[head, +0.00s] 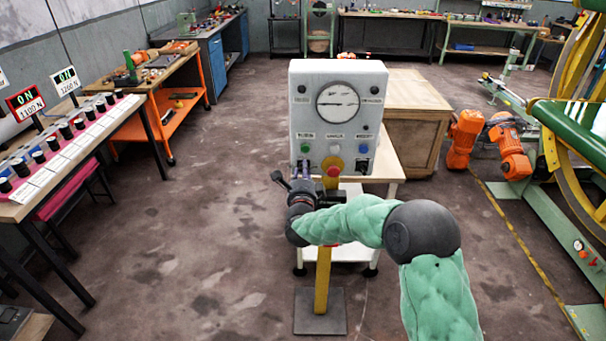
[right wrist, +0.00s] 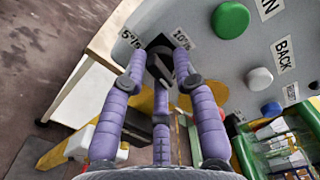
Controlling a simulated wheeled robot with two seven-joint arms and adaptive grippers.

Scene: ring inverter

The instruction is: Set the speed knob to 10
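The control panel (head: 310,112) is an upright white box with a dial gauge. The black speed knob (right wrist: 160,62) shows in the right wrist view, with a label reading 5 at its left and one reading 10 at its right. I cannot tell which label it points to. My right gripper (right wrist: 160,58) has purple fingers standing apart on either side of the knob, with a small gap visible at the left finger. In the head view, this gripper (head: 300,168) is at the panel's lower left corner and hides the knob. My left gripper is not in view.
Beside the knob are green (right wrist: 230,20), white (right wrist: 260,78) and blue (right wrist: 270,108) buttons. A red stop button (head: 333,171) sits on yellow at the panel's lower middle. A yellow post (head: 322,282) stands below the panel. The floor to the left is clear.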

